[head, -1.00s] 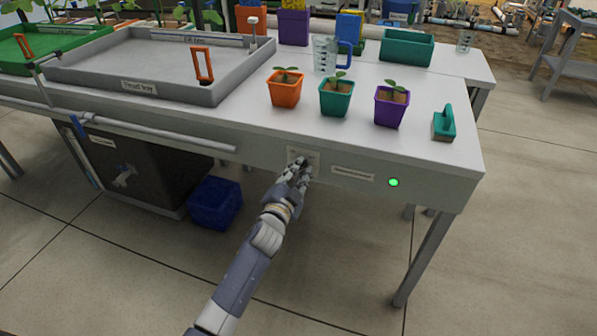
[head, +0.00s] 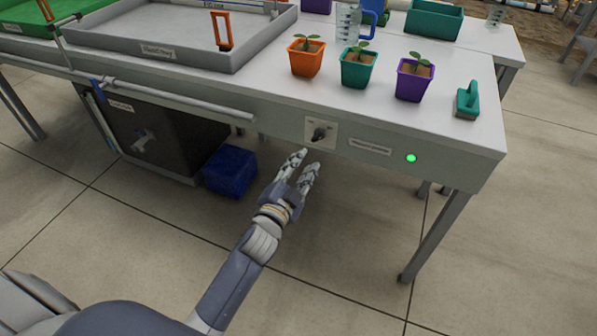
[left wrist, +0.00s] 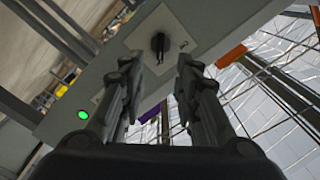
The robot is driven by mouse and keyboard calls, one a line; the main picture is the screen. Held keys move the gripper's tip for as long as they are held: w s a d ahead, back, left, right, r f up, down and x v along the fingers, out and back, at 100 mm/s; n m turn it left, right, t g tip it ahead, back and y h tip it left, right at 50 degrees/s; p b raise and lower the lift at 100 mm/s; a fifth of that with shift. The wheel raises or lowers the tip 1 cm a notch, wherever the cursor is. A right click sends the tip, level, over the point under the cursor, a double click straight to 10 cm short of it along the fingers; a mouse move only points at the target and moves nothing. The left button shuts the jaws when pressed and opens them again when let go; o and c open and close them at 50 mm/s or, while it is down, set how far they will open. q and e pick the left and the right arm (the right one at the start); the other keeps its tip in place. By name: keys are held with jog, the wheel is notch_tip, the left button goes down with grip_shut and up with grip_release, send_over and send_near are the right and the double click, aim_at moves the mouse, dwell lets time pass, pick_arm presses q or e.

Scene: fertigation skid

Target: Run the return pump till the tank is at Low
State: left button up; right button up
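A dark rotary knob (head: 319,133) sits on a pale switch plate on the front panel of the bench. It also shows in the left wrist view (left wrist: 160,45), beyond my fingertips. A green lamp (head: 411,158) glows on the same panel to the right, and it shows in the left wrist view (left wrist: 83,115). My left gripper (head: 304,160) is open and empty, just below and in front of the knob, apart from it. The dark tank (head: 165,140) stands under the bench at left; its level is not readable. My right gripper is not in view.
The grey flood tray (head: 165,60) and orange, teal and purple pots (head: 358,70) stand on the bench top (head: 290,95). A teal brush-like tool (head: 467,103) lies near the right corner. A blue bin (head: 230,171) is on the floor below. Floor in front is clear.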

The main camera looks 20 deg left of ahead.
pick_arm(q)
jog(key=shift+s, duration=1.15)
